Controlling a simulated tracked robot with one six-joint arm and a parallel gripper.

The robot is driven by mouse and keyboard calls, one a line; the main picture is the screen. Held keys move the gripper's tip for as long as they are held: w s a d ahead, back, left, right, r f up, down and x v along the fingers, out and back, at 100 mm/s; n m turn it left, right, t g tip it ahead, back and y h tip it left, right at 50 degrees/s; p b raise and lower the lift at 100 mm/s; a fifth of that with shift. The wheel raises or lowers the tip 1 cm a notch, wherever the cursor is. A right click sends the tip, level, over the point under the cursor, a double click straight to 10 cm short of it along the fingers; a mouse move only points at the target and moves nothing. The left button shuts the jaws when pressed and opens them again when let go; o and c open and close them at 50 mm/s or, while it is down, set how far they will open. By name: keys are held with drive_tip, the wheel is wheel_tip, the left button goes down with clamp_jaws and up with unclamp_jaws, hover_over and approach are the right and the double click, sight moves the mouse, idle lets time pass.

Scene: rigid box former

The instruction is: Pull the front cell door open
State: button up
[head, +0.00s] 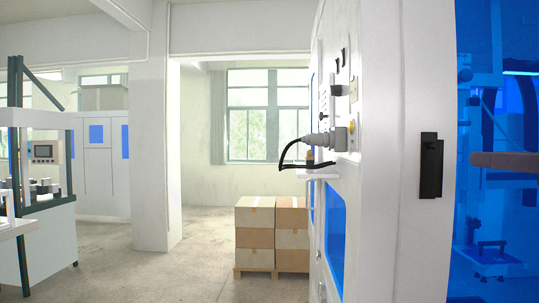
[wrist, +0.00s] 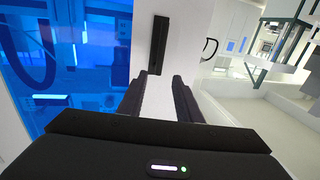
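The front cell door has a blue see-through panel (head: 495,225) in the head view, at the right edge. Its black upright handle (head: 431,165) is on the white frame left of the panel. In the wrist view the handle (wrist: 158,43) shows ahead, beyond the fingertips, with the blue panel (wrist: 70,60) to its left. My gripper (wrist: 160,79) is open and empty, its two dark fingers apart and short of the handle. The door looks shut.
The cell's side wall has a control panel with a grey plug and black cable (head: 325,140) above a small shelf. Stacked cartons (head: 255,238) stand on a pallet behind. A machine (head: 45,190) stands at far left. The floor between is clear.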

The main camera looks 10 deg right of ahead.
sight(442, 156)
drive_tip(key=shift+w, duration=0.1)
drive_tip(key=shift+w+d, duration=0.15)
drive_tip(key=shift+w, duration=2.1)
drive_tip(key=shift+w+d, duration=0.15)
drive_tip(key=shift+w, duration=2.15)
drive_tip(key=shift+w+d, duration=0.15)
drive_tip(key=shift+w, duration=2.1)
clamp_jaws()
